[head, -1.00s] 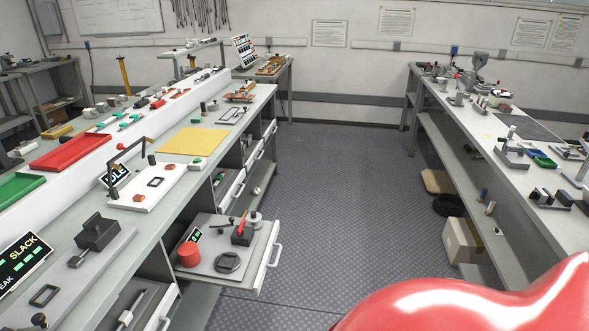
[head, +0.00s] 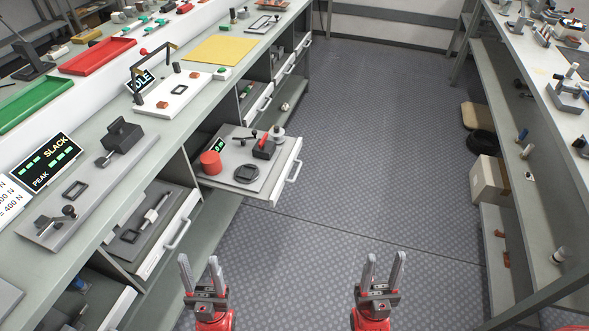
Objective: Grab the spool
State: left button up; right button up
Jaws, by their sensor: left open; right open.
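No thing is clearly marked as the spool. In the pulled-out drawer (head: 228,184) under the left bench stands a plain red cylinder (head: 210,162). At the drawer's back right is a small pale, flanged round piece (head: 277,134) that looks spool-like; I cannot tell which is the spool. My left gripper (head: 199,272) is open and empty at the bottom of the view, nearer to me than the drawer. My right gripper (head: 384,270) is open and empty, further right over the floor.
The drawer also holds a dark ring (head: 247,173), a block with a red lever (head: 264,149) and a small display. Another open drawer (head: 150,222) is nearer on the left bench. The floor aisle (head: 350,150) is clear. A shelved bench (head: 530,100) stands right.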

aim_at(277, 133)
jog(key=i+j, duration=0.1)
jog(key=i, duration=0.5)
jog(key=i+j, duration=0.15)
jog(key=i, duration=0.5)
jog(key=i+j, duration=0.1)
jog(key=i, duration=0.5)
